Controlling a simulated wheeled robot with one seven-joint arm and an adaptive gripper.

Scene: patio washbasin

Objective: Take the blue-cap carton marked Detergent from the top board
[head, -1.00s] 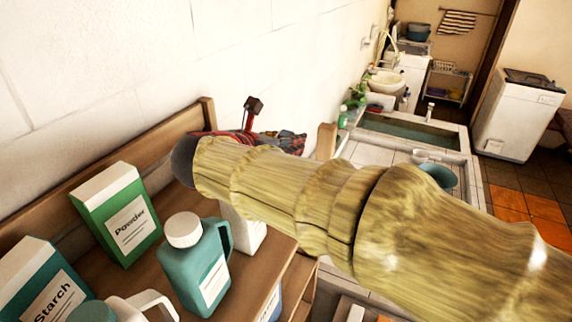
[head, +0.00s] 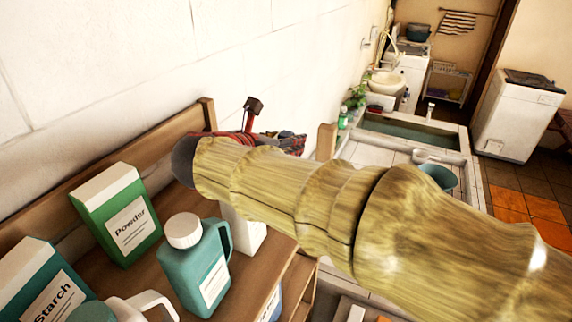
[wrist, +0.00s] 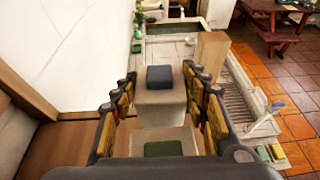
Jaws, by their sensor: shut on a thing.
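A pale carton with a dark blue cap (wrist: 160,78) stands in the wrist view on the board, its side facing me plain and no label readable. My gripper (wrist: 160,88) is shut on this carton, with a yellow-padded finger at each side of it. A second pale carton with a green cap (wrist: 163,148) stands nearer, low between the fingers. In the head view my gripper (head: 288,144) shows only in part beyond my arm, and the blue-cap carton is hidden there. A white carton (head: 247,232) stands partly behind my arm; its cap is hidden.
A teal jug (head: 195,265), a green Powder box (head: 117,215) and a teal Starch box (head: 40,285) stand on the wooden board at left. A wooden post (wrist: 211,55) rises right of the gripper. The white wall (wrist: 65,50) is close at left.

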